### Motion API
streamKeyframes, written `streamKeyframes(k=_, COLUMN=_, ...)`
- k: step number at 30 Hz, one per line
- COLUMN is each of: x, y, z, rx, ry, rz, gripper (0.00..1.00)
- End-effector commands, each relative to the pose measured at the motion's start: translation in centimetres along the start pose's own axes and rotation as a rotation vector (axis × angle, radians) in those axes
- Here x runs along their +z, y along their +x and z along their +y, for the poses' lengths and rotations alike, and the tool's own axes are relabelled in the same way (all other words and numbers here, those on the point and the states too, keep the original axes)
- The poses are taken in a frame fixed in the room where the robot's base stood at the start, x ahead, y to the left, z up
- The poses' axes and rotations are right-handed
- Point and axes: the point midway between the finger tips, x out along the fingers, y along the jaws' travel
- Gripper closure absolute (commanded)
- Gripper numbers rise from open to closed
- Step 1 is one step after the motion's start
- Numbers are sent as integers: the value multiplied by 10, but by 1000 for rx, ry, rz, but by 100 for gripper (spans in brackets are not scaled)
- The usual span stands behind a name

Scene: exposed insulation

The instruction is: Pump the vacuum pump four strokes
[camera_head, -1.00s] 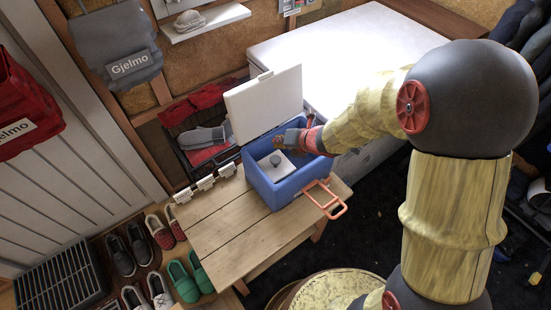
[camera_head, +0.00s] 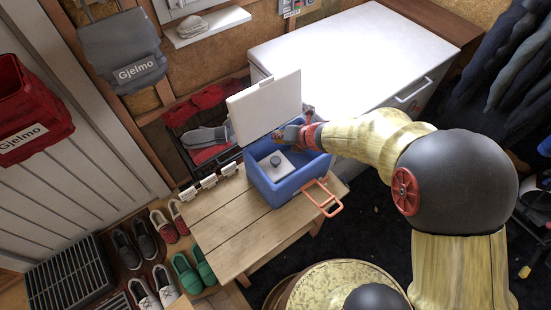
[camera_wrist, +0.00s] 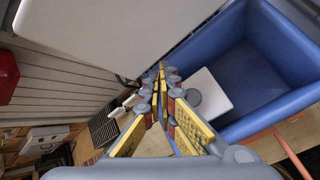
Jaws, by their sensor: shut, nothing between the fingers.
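A white square plate with a round grey knob (camera_head: 275,161), which looks like the pump, lies inside an open blue box (camera_head: 287,193). In the wrist view the grey knob (camera_wrist: 194,96) shows just right of my fingers, on the white plate (camera_wrist: 213,92). My gripper (camera_head: 284,136) is over the back part of the box, above and behind the knob in the head view. In the wrist view my gripper (camera_wrist: 161,78) has its yellow-padded fingers together, empty. I cannot tell whether they touch the plate. The box's white lid (camera_head: 264,106) stands open behind.
The box sits on a wooden bench (camera_head: 220,225) with an orange handle (camera_head: 322,197) at its front. A white chest (camera_head: 360,60) stands behind to the right. A dark crate (camera_head: 203,140) is behind left; several shoes (camera_head: 187,272) lie left.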

Motion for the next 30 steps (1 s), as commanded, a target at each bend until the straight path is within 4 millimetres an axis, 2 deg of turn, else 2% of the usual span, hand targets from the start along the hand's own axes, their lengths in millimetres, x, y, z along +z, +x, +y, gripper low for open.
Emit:
streamKeyframes(k=17, x=-5, y=4, z=-4, rx=-2, ry=24, rz=3, gripper=100)
streamKeyframes(k=30, x=-31, y=38, z=-28, rx=-3, ry=24, rz=3, gripper=100)
